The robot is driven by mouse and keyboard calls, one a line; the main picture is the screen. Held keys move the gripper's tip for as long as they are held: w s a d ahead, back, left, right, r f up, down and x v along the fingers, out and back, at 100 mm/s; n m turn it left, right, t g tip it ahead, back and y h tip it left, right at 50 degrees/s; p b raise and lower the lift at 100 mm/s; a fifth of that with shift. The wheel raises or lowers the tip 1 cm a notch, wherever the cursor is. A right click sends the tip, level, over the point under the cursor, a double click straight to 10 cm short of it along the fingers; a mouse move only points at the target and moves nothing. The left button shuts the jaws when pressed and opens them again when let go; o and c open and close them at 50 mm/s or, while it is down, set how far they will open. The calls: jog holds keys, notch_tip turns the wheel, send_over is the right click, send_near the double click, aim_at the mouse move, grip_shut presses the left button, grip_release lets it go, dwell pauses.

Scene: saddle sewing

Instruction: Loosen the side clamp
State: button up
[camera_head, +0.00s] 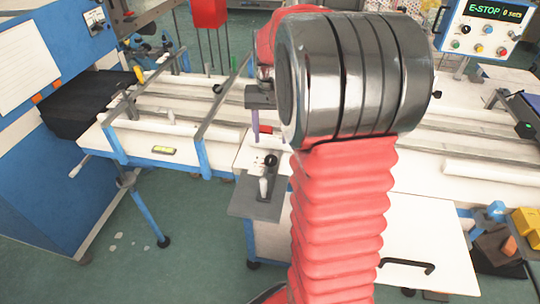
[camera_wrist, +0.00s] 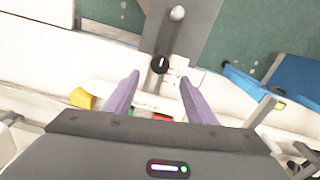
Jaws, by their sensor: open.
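What looks like the side clamp is a small fitting with a black round knob (camera_head: 270,160) and a pale metal lever (camera_head: 263,187), at the inner end of a grey plate (camera_head: 245,205). In the wrist view the black knob (camera_wrist: 160,64) shows just beyond and between my fingertips, and the pale round lever end (camera_wrist: 177,13) lies farther up on the grey plate. My gripper (camera_wrist: 159,79) has two purple fingers spread apart with nothing held between them. In the head view my gripper (camera_head: 255,135) hangs just above the knob, partly hidden by my arm.
A long white machine bed with metal rails (camera_head: 180,105) runs behind the fitting. A blue machine (camera_head: 50,185) stands at left. A control box reading E-STOP (camera_head: 487,28) is at upper right. Yellow bins (camera_head: 526,222) sit at lower right. Green floor is open at lower left.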

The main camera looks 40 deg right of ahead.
aim_at(271, 158)
notch_tip(271, 158, down, 8)
jog(key=shift+f, duration=0.25)
jog(key=shift+c, duration=0.5)
jog(key=c, duration=0.9)
jog(key=shift+a, duration=0.15)
jog(key=shift+c, duration=0.2)
